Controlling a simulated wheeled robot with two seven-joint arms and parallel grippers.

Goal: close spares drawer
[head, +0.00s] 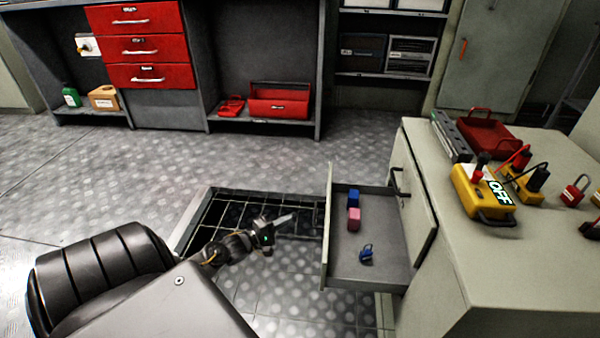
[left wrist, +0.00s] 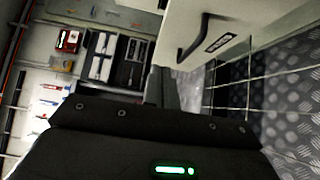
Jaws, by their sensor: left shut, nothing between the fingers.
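The spares drawer (head: 375,262) is pulled out of the pale cabinet at the right, its front panel (head: 327,232) facing left. Inside lie a blue block (head: 354,197), a pink block (head: 353,219) and a blue padlock (head: 366,254). My left gripper (head: 289,219) is shut and empty, just left of the drawer front, with a small gap between them in the head view. In the left wrist view, a pale panel (left wrist: 235,20) with a dark handle (left wrist: 193,42) and a label is close by; I cannot tell for certain which drawer it belongs to. My right gripper is not in view.
The cabinet top (head: 530,255) holds a yellow OFF device (head: 480,196), padlocks and a red tray (head: 484,132). A closed drawer front (head: 412,200) sits above the open one. A dark floor grating (head: 215,212) lies under my left arm. A workbench with red drawers (head: 140,47) stands behind.

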